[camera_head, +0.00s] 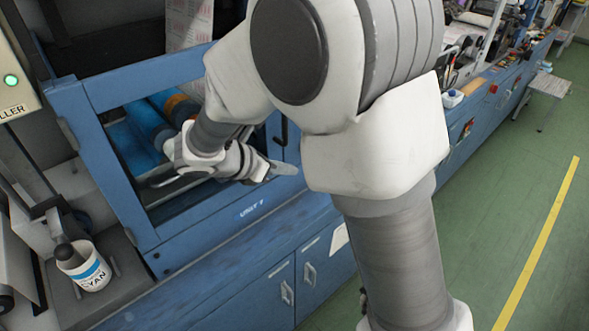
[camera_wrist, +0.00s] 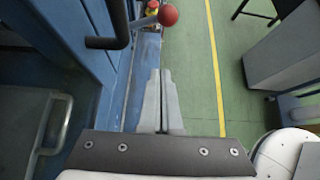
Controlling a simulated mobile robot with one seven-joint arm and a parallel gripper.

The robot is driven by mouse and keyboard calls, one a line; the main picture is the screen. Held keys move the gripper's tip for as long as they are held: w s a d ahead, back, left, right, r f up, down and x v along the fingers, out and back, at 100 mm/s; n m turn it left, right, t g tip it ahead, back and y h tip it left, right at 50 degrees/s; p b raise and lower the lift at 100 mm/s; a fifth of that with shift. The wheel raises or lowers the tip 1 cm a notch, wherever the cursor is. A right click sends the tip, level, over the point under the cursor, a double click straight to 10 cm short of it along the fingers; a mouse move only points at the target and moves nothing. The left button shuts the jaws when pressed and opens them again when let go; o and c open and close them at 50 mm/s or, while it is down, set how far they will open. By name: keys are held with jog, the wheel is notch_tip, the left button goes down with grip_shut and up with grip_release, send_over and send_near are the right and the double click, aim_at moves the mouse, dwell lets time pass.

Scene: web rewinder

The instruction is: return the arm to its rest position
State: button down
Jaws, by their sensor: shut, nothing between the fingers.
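My gripper (camera_head: 283,168) is in front of the blue machine frame (camera_head: 185,68) in the head view, at the end of my white arm, which crosses the middle of the picture. In the wrist view my gripper (camera_wrist: 161,75) shows its two grey fingers side by side, shut and with nothing between them. The fingers point out over the blue machine's edge and the green floor. Part of the machine's opening is hidden behind my arm in the head view.
A cyan can (camera_head: 88,268) stands on the ledge at the lower left. Blue rollers (camera_head: 140,125) lie inside the machine. A red ball knob (camera_wrist: 168,15) and a dark handle (camera_wrist: 108,42) are near the fingers. Green floor (camera_head: 520,165) with a yellow line is clear at right.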

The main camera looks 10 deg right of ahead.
dwell(0.4)
jog(key=s+d+r+m+g+y, duration=0.2)
jog(key=s+d+r+m, duration=0.2)
jog(key=s+d+m, duration=0.3)
jog(key=s+d+r+m+g+y, duration=0.1)
jog(key=s+d+r+m+y, duration=0.25)
jog(key=s+m, duration=0.5)
jog(key=s+r+m+t+y, duration=0.2)
jog(key=s+m, duration=0.4)
jog(key=m, duration=0.3)
jog(key=shift+s+a+r+m+t+y, duration=0.2)
jog(key=shift+a+r+m+t+y, duration=0.15)
jog(key=shift+r+y, duration=0.25)
